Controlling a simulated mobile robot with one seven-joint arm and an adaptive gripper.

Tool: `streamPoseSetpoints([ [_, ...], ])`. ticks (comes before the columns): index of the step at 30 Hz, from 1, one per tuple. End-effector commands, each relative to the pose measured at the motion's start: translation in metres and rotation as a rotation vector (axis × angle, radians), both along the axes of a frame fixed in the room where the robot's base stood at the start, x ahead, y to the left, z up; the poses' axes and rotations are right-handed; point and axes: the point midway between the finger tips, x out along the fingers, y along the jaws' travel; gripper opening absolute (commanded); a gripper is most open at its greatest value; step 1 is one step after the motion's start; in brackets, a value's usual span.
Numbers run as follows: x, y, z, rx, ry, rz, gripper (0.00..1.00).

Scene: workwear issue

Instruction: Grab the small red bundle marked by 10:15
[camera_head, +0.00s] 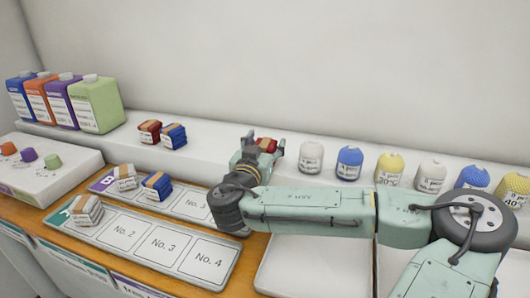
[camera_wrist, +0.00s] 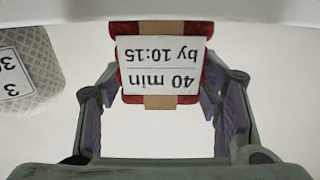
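A small red bundle (camera_wrist: 160,99) with a brown band and a white label is between the two fingers of my gripper (camera_wrist: 160,85) in the wrist view. The label reads upside down "40 min" and "by 10:15". The fingertips lie close along both sides of the bundle; whether they press on it cannot be told. In the head view my gripper (camera_head: 264,142) is over the white shelf, with the red bundle (camera_head: 267,146) partly hidden between its fingers.
Another red bundle (camera_head: 150,131) and a blue one (camera_head: 174,135) stand left on the shelf (camera_head: 215,150). White, blue and yellow bundles (camera_head: 349,162) line the shelf right of my gripper; a grey-white one (camera_wrist: 25,70) is close in the wrist view. Numbered trays (camera_head: 165,245) lie in front.

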Motion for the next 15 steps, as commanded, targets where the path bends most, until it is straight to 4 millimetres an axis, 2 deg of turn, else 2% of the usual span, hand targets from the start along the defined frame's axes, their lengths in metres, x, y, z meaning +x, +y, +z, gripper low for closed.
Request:
streamPoseSetpoints([
  [2,-0.0001,0.0001,0.0000,0.000,0.000,0.000,0.51],
  [15,-0.0002,0.0001,0.0000,0.000,0.000,0.000,0.21],
])
